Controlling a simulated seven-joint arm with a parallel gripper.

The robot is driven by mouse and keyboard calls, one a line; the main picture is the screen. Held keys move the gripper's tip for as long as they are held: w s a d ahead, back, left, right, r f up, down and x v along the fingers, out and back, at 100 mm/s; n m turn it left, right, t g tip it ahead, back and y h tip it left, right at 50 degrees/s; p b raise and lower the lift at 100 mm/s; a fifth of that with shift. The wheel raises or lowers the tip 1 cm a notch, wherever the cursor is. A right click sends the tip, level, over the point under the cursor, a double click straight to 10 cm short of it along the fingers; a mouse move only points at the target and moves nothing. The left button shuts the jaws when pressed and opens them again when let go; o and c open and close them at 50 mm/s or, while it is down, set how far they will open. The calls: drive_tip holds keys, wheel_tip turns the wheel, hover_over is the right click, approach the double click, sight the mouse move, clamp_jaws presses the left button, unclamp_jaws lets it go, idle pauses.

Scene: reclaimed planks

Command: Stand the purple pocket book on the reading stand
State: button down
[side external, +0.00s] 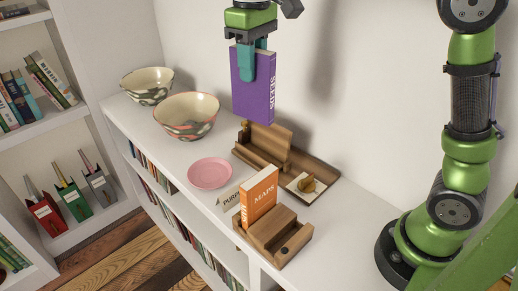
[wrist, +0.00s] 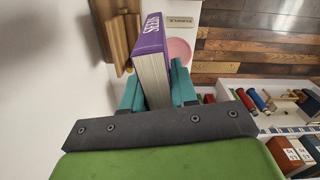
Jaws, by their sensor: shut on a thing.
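The purple pocket book (side external: 250,98), lettered SEEDS, is upright in the air above the white shelf top. My gripper (side external: 259,70) is shut on its upper part, with teal fingers on its two sides. In the wrist view the book (wrist: 152,62) sits between the fingers (wrist: 157,90), spine and page edges showing. A wooden stand with a raised back (side external: 270,136) is below the book, near the wall; no book shows on it. A second wooden holder (side external: 284,232) at the front has an orange MAPS book (side external: 259,196) upright in it. The book and stand look apart.
A sign reading PURPLE (side external: 230,199) stands beside the orange book. A pink plate (side external: 210,173) and two patterned bowls (side external: 187,116) (side external: 148,86) are to the left. The wall is close behind.

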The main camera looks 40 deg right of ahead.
drive_tip(key=d+m, duration=0.2)
drive_tip(key=d, duration=0.3)
wheel_tip(320, 180, down, 23)
drive_tip(key=shift+w+a, duration=0.25)
drive_tip(key=shift+w, duration=0.1)
drive_tip(key=shift+f, duration=0.15)
drive_tip(key=c, duration=0.9)
unclamp_jaws()
